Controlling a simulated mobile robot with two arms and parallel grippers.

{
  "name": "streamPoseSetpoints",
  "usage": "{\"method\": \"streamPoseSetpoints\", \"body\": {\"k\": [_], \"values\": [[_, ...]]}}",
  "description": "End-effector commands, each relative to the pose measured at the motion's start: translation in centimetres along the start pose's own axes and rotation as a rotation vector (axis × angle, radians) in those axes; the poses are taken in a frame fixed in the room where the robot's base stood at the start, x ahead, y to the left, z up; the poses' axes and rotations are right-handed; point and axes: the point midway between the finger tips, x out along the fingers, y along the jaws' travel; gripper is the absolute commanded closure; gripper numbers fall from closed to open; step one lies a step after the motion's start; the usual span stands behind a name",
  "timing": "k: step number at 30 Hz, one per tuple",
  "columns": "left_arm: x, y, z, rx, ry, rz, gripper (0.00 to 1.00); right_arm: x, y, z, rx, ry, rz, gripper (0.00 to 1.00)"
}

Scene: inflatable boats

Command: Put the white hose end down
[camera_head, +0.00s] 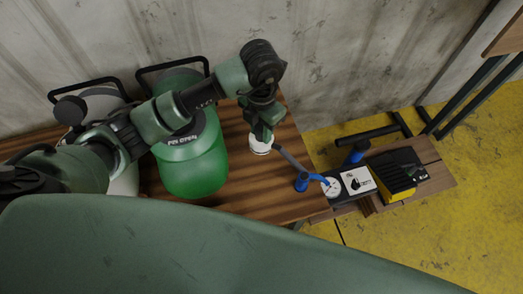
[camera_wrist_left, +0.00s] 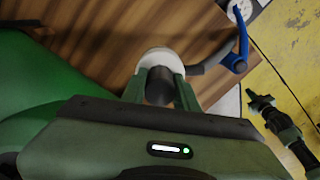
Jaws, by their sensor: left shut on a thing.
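The white hose end (camera_head: 260,147) is a short white cap-like piece, held between the fingers of my left gripper (camera_head: 263,132). It also shows at the fingertips in the left wrist view (camera_wrist_left: 156,57). A grey hose (camera_head: 290,160) runs from it towards a blue fitting (camera_head: 302,182). The hose end is over the wooden bench top (camera_head: 240,205); I cannot tell whether it touches the wood. What seems to be my right gripper (camera_wrist_left: 262,103) shows small at the right of the left wrist view, and its jaws are unclear.
A green tank (camera_head: 195,165) stands close left of my left gripper, with a pale tank (camera_head: 122,180) beyond it. A round white gauge (camera_head: 331,187) and a black and yellow pedal-like device (camera_head: 395,172) are at the right. A grey wall (camera_head: 350,60) is behind.

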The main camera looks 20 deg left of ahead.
Motion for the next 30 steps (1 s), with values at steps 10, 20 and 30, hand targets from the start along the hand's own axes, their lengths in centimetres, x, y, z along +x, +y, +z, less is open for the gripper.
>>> {"method": "streamPoseSetpoints", "body": {"k": [10, 20, 30], "values": [[6.2, 0.0, 0.1, 0.000, -0.001, -0.001, 1.00, -0.1, 0.1, 0.0, 0.000, 0.000, 0.001, 1.00], [10.0, -0.1, 0.0, 0.001, 0.002, -0.002, 1.00, 0.0, 0.0, 0.0, 0.000, 0.000, 0.000, 1.00], [10.8, 0.0, 0.1, 0.003, -0.002, 0.000, 1.00, 0.1, 0.0, 0.0, 0.000, 0.000, 0.000, 1.00]]}}
